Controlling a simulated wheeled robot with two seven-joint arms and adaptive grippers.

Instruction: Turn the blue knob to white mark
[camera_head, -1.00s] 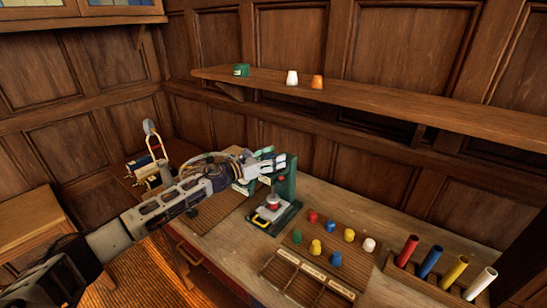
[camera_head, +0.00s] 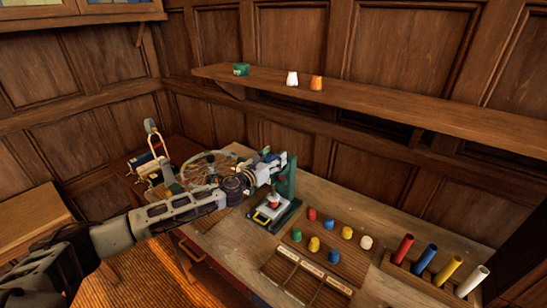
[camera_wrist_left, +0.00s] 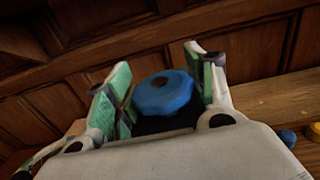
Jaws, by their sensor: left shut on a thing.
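The blue knob (camera_wrist_left: 163,94) is faceted, with a dark spot on its face, and sits between the green-padded fingers of my left gripper in the left wrist view. My left gripper (camera_head: 269,165) is shut on it, beside the upright of a green stand (camera_head: 290,185) in the head view. There the gripper and wrist cover the knob. I cannot make out a white mark in either view. My right gripper is not in view.
A wall shelf (camera_head: 380,103) runs behind, above the workbench (camera_head: 230,243).

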